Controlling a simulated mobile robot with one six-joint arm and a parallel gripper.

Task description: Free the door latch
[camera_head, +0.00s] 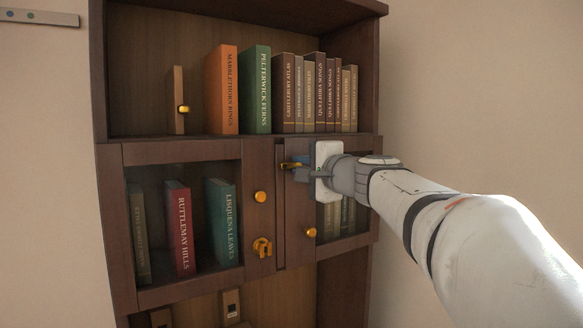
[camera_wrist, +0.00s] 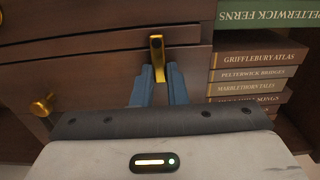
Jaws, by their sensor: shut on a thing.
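A brass latch (camera_head: 290,165) sits at the top of the narrow gap between the two doors of the dark wooden bookcase. In the wrist view the latch (camera_wrist: 156,50) is an upright brass bar on the dark wood edge. My gripper (camera_wrist: 159,70) has its two blue fingers on either side of the lower end of this bar, shut on it. In the head view my gripper (camera_head: 301,161) reaches in from the right and partly hides the latch. The left glass door (camera_head: 195,150) and the right door (camera_head: 299,215) both look closed.
Brass knobs sit on the left door (camera_head: 260,197) and right door (camera_head: 311,232). A brass turn-piece (camera_head: 262,247) is below the left knob. Books fill the upper shelf, including an orange one (camera_head: 222,90) and a green one (camera_head: 256,90). A wooden block (camera_head: 176,100) stands there.

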